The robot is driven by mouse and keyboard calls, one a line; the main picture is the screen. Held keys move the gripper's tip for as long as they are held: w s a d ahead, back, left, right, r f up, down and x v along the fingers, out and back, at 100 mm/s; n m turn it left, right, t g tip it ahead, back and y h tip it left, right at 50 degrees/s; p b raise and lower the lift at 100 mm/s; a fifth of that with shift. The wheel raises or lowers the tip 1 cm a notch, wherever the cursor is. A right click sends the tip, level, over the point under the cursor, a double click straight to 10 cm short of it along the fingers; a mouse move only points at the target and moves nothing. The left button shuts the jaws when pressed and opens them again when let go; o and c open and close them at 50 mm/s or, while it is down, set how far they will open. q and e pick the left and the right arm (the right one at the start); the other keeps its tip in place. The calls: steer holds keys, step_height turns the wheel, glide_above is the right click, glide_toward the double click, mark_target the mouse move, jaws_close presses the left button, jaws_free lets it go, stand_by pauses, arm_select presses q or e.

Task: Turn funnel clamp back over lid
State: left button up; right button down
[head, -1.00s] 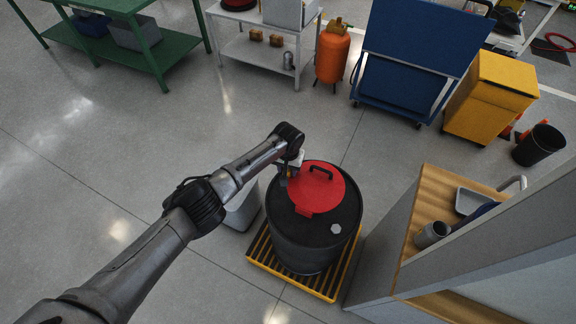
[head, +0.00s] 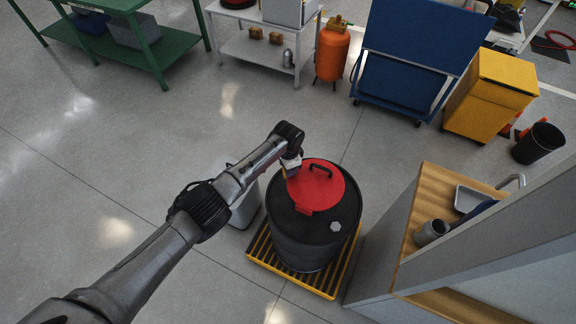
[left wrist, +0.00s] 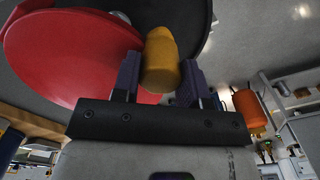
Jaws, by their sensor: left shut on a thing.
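The red round lid (head: 322,190) with a dark handle lies on top of the black drum (head: 300,248). My left gripper (head: 292,170) is at the lid's upper left edge in the head view. In the left wrist view, my left gripper (left wrist: 160,78) is shut on a yellow clamp grip (left wrist: 162,62), between its two dark fingers. The red lid (left wrist: 65,55) is just beside the grip there. The rest of the clamp is hidden behind my gripper and wrist. My right gripper is not in view.
The drum stands on a yellow slatted pallet (head: 330,284). A grey bin (head: 243,207) is close at its left. A wooden-topped counter (head: 432,205) stands to the right. An orange cylinder (head: 331,55) and blue cart (head: 400,90) are farther back. Open floor lies left.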

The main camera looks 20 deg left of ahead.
arm_select(q)
steer(key=shift+m, duration=0.6)
steer(key=shift+r, duration=0.1)
steer(key=o, duration=0.9)
steer(key=shift+o, duration=0.2)
steer(key=shift+r, duration=0.1)
step_height(320, 180, up, 14)
steer(key=p, duration=0.2)
steer(key=shift+f, duration=0.25)
